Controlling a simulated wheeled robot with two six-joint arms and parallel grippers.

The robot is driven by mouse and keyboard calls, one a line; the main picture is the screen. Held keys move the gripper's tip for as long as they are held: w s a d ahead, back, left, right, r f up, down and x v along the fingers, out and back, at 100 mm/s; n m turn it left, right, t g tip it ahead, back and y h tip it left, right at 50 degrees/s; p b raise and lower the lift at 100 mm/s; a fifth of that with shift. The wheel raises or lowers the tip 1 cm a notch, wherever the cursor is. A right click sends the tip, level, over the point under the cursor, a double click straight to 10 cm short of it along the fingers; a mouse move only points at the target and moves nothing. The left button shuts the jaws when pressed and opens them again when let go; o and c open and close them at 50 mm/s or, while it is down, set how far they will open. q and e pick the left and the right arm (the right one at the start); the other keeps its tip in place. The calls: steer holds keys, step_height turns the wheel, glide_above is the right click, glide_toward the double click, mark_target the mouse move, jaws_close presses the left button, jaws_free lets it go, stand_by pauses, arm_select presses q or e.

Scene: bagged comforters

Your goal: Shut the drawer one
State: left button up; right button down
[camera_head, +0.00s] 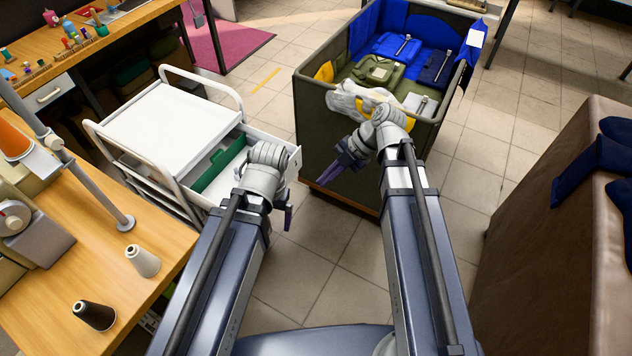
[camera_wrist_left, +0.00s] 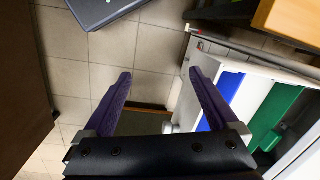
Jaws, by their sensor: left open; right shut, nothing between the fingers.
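A white cart (camera_head: 165,119) stands left of centre, and its drawer (camera_head: 293,163) is pulled out towards the bin. The drawer holds a green divider or panel (camera_head: 219,163), which also shows in the left wrist view (camera_wrist_left: 276,117), beside something blue. My left gripper (camera_head: 287,216) is beside the drawer's near side, partly hidden by its own wrist. In the left wrist view its purple fingers (camera_wrist_left: 160,78) are spread with nothing between them, the right one overlapping the drawer in the picture; contact cannot be told. My right gripper (camera_head: 340,167) is shut and empty in front of the bin.
A dark green bin (camera_head: 312,125) with folded bagged items stands just beyond the drawer front. A wooden table (camera_head: 150,215) with thread cones is at the left. A brown padded surface (camera_head: 545,240) is at the right. Tiled floor between is clear.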

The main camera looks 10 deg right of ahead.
steer(key=w+a+f+b, duration=0.2)
steer(key=a+f+b, duration=0.3)
steer(key=a, duration=0.3)
steer(key=shift+a+f+b, duration=0.15)
steer(key=shift+f+b, duration=0.25)
steer(key=shift+f, duration=0.5)
steer(key=shift+w+a, duration=0.1)
steer(key=shift+w, duration=0.05)
glide_above(229, 166)
steer(key=s+d, duration=0.3)
steer(key=shift+a, duration=0.25)
